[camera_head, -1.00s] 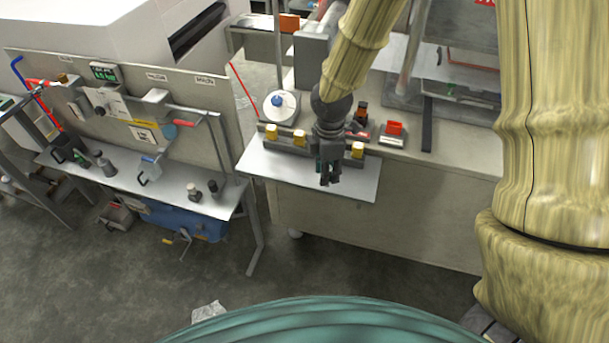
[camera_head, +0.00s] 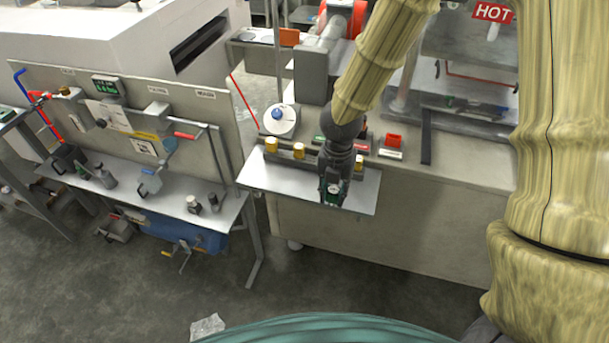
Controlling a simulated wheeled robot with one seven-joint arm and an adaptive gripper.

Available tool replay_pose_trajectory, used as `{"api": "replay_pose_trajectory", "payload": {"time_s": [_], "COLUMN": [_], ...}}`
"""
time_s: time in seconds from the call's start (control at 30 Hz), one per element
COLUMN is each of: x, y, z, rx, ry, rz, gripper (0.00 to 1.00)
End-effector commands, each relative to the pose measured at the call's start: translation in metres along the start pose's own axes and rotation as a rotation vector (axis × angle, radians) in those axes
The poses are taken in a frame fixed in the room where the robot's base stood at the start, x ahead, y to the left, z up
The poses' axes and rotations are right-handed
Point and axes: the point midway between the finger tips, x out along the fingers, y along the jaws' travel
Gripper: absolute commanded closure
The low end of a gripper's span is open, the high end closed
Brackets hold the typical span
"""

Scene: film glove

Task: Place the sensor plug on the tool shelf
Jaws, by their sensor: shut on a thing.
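My gripper (camera_head: 333,198) is over the front part of the pale metal shelf (camera_head: 265,180) that juts from the beige machine. It is shut on a small dark-and-green piece (camera_head: 334,187), which I take to be the sensor plug; the fingers hide most of it. I cannot tell whether the piece touches the shelf. Which surface is the tool shelf is not marked; a grey bench shelf (camera_head: 175,203) with small tools stands to the left.
Yellow-capped parts (camera_head: 299,150) stand along the back of the pale shelf. A dark bottle (camera_head: 213,202) stands on the left bench. Floor between is clear.

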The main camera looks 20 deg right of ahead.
Motion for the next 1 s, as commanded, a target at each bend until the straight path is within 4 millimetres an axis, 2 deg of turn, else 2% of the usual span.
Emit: {"api": "replay_pose_trajectory", "payload": {"time_s": [0.4,0.6,0.87,1.0], "x": [0.005,0.009,0.014,0.024], "y": [0.067,0.091,0.098,0.098], "z": [0.054,0.073,0.078,0.078], "rx": [0.002,0.003,0.002,0.002], "ry": [0.001,0.001,0.001,0.002], "rz": [0.000,0.000,-0.001,-0.003], "gripper": [0.96,0.96,0.96,0.96]}}
